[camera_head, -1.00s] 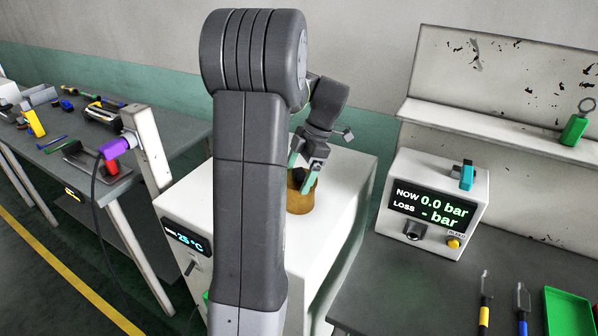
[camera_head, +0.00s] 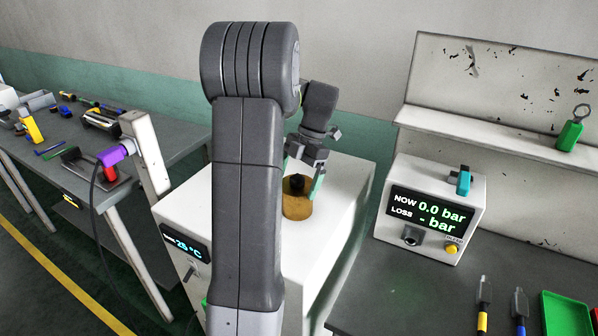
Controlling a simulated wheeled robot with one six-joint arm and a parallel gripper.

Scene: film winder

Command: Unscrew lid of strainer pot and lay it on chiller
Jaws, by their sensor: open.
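The strainer pot (camera_head: 297,210) is a squat amber-brown cylinder standing upright on the white top of the chiller (camera_head: 342,190), partly behind my arm. Its lid has a dark knob (camera_head: 297,184) and appears to sit on the pot; whether its thread is engaged cannot be told. The chiller is a white box with a dark display reading about 25 °C. My gripper (camera_head: 304,178) is open, its pale green fingers pointing down close to the knob, behind it and to its right. Contact between fingers and knob cannot be made out.
Bare chiller top lies right of the pot. A pressure unit (camera_head: 432,212) showing 0.0 bar stands on the grey right bench (camera_head: 395,290), with screwdrivers and a green tray (camera_head: 566,314) in front. A left bench (camera_head: 60,165) carries tools and a purple-ended device (camera_head: 113,153).

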